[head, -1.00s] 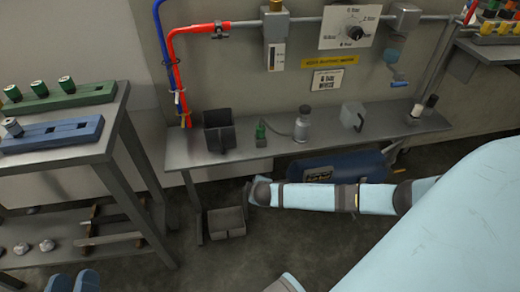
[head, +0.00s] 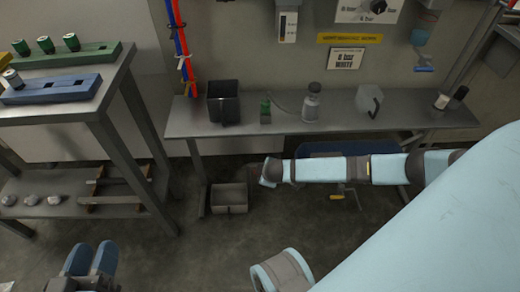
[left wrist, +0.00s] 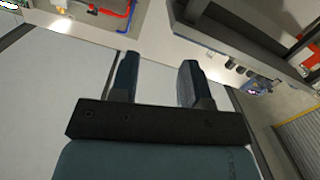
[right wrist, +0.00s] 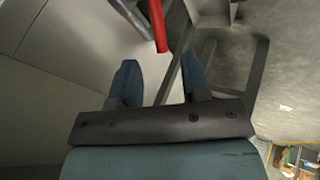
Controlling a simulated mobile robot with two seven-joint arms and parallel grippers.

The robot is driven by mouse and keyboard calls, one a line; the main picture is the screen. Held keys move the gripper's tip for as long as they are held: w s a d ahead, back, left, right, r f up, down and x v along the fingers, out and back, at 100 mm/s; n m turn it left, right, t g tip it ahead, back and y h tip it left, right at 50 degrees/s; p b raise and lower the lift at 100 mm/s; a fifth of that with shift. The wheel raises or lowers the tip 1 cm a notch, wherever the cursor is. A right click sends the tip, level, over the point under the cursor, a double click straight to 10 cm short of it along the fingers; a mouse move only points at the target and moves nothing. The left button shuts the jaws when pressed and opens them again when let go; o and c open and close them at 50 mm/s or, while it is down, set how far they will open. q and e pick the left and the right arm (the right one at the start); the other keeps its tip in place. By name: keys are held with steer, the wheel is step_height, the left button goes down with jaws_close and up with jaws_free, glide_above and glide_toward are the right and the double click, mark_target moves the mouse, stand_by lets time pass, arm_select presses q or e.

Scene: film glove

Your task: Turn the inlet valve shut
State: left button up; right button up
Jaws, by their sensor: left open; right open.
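No part in view is clearly marked as the inlet valve. A blue-handled lever (head: 423,62) hangs below a grey fitting (head: 422,37) on the back wall, and I cannot tell if it is that valve. A yellow lever (head: 350,197) shows under the bench beside a dark blue tank (head: 345,152). My left gripper (head: 90,258) is at the bottom left, open and empty, far from both levers; its parted fingers show in the left wrist view (left wrist: 158,78). My right gripper (right wrist: 158,82) is open and empty in the right wrist view, a red pipe (right wrist: 158,25) beyond its fingertips.
A long grey bench (head: 300,128) holds a dark bin (head: 223,103), a grey bottle (head: 312,102) and a clear jug (head: 369,99). A grey box (head: 229,198) sits on the floor. A shelved table (head: 100,101) stands left. My right arm crosses before the bench.

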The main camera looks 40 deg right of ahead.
steer(key=b+x, duration=0.3)
steer(key=x, duration=0.4)
steer(key=shift+w+f+b, duration=0.3)
steer(key=shift+w+f, duration=0.05)
steer(key=shift+f, duration=0.1)
arm_select(q)
steer(key=w+m, duration=0.1)
steer(key=w+a+m, duration=0.1)
steer(key=shift+f+m+t+h, duration=0.3)
steer(key=shift+f+t, duration=0.05)
steer(key=shift+t, duration=0.05)
arm_select(e)
steer(key=shift+d, duration=0.1)
jaws_close()
